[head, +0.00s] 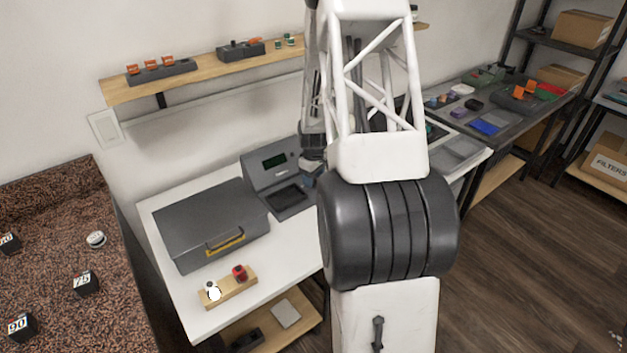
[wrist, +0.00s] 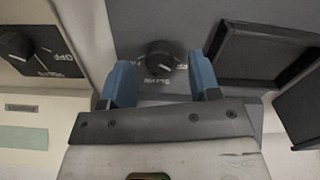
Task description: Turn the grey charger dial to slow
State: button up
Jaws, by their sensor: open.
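The grey charger (head: 258,178) stands on the white bench in the head view, with a small green display and a dark bay. Its black dial (wrist: 160,57) shows in the wrist view on the grey panel (wrist: 190,25), with upside-down white lettering below it that seems to read SLOW. The dial's pointer direction is hard to make out. My gripper (wrist: 160,66) is open, with one blue finger on each side of the dial. I cannot tell whether either finger touches it. In the head view my arm hides the dial.
A second black dial (wrist: 14,45), marked OFF, is on a beige device (wrist: 75,62) to the left in the wrist view. A dark grey closed case (head: 205,225) lies left of the charger. A wooden block (head: 230,289) with a white and a red piece stands in front.

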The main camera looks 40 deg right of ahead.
jog(key=shift+f, duration=0.7)
jog(key=shift+c, duration=0.4)
jog(key=c, duration=0.8)
jog(key=shift+c, duration=0.2)
jog(key=shift+r+m, duration=0.1)
jog(key=shift+m, duration=0.3)
jog(key=m, duration=1.1)
